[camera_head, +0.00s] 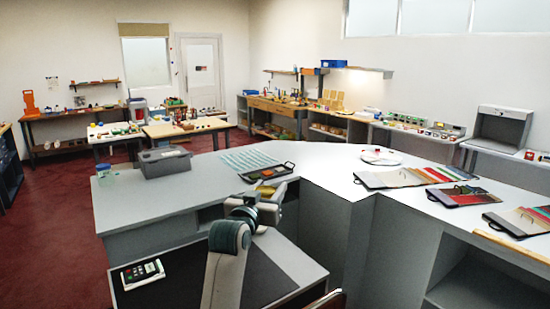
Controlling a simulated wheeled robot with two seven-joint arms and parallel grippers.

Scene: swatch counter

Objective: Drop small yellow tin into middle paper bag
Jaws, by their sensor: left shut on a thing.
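My left gripper (270,196) reaches out over the near edge of the grey counter, in front of the black tray. It is shut on a small yellow thing (266,189), which looks like the small yellow tin; my gripper and wrist hide most of it. I cannot make out any paper bag in this view. My right gripper is not in view.
The black tray (287,168) with an orange item lies on the counter (190,190). A grey bin (165,163) stands at left, a pale striped sheet (246,160) behind. A keypad device (143,274) lies on the lower dark surface. Swatch books (400,178) spread out at right.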

